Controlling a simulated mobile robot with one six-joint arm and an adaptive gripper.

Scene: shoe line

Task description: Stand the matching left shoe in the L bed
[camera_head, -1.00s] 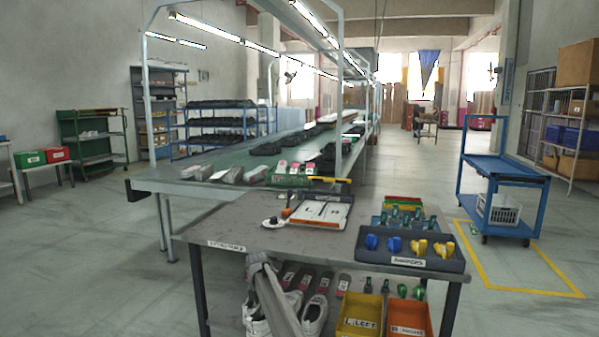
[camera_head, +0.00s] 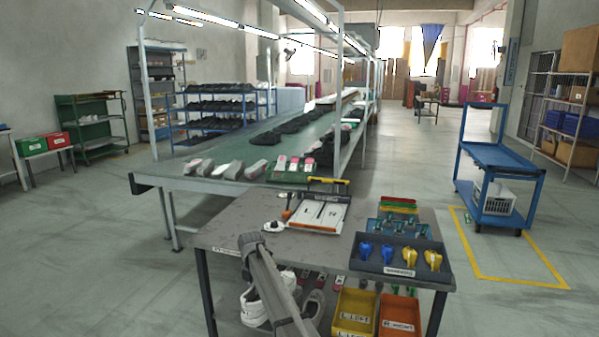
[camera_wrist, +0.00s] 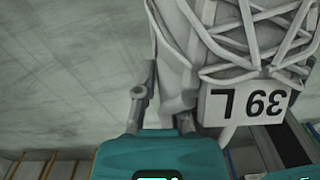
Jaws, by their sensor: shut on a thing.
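In the wrist view, a white laced shoe (camera_wrist: 205,40) fills the top, with a white tag (camera_wrist: 245,103) reading "39 L" upside down. My gripper (camera_wrist: 165,100) is shut on this shoe's pale edge; the exact grip is partly hidden. In the head view, my arm reaches down at the table's front left, and the gripper cannot be made out there. A white shoe (camera_head: 252,308) shows beside the arm; I cannot tell if it is the held one. The white bed board (camera_head: 319,212) lies on the table, its left bed marked L, with no shoe on it.
The grey table (camera_head: 235,222) carries a dark tray (camera_head: 402,271) of blue and yellow pieces at right. Yellow (camera_head: 355,312) and orange (camera_head: 399,315) bins sit below. A green conveyor (camera_head: 225,150) stands behind.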

